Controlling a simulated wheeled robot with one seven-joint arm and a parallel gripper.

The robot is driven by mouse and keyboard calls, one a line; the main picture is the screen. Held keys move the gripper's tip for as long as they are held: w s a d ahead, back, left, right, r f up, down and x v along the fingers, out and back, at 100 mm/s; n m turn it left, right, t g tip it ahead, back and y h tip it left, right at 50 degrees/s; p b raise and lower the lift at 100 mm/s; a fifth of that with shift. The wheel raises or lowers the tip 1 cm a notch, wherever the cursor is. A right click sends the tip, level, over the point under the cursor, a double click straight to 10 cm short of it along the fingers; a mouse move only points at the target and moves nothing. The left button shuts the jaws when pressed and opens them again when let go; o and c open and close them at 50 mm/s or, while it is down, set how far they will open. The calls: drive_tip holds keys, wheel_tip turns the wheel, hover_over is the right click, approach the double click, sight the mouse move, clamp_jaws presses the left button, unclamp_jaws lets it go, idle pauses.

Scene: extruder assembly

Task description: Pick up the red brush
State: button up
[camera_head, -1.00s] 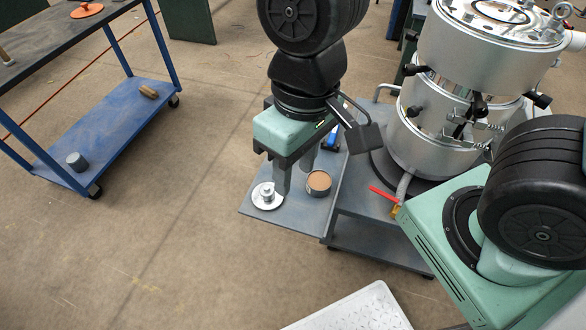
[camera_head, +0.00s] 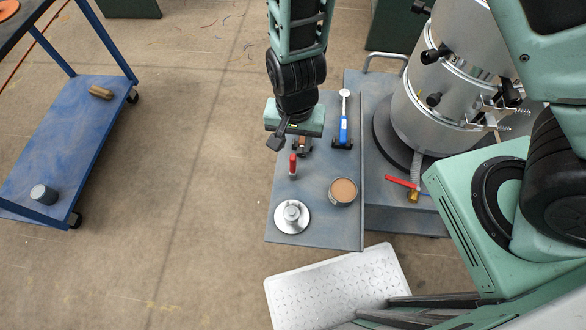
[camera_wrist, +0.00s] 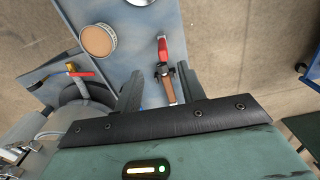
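The red brush (camera_head: 293,166) lies on the grey side shelf below my gripper in the head view. In the wrist view the brush (camera_wrist: 163,47) shows its red handle pointing away, with a black piece at its middle and a brown part nearer the palm. My gripper (camera_wrist: 159,76) is open, with one finger on each side of the brush's line. The fingers look apart from it; their height above it is hard to judge. In the head view my gripper (camera_head: 296,128) hides part of the brush's far end.
A blue-handled tool (camera_head: 343,128) lies to the right of the brush. A round tin with brown contents (camera_head: 343,191) and a silver flanged part (camera_head: 292,215) stand nearer. A steel vessel (camera_head: 435,105) with a red-handled valve (camera_head: 402,182) stands at the right.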

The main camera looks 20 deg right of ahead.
sight(293, 156)
wheel_tip(293, 156, down, 4)
drive_tip(key=shift+f, duration=0.2)
drive_tip(key=shift+w+a+f+p, duration=0.15)
drive_tip(key=shift+f+p, duration=0.15)
drive_tip(key=shift+f, duration=1.2)
drive_tip(key=shift+w+f+p, duration=0.1)
drive_tip(key=shift+f+p, duration=0.2)
drive_tip(key=shift+f, duration=1.15)
clamp_jaws()
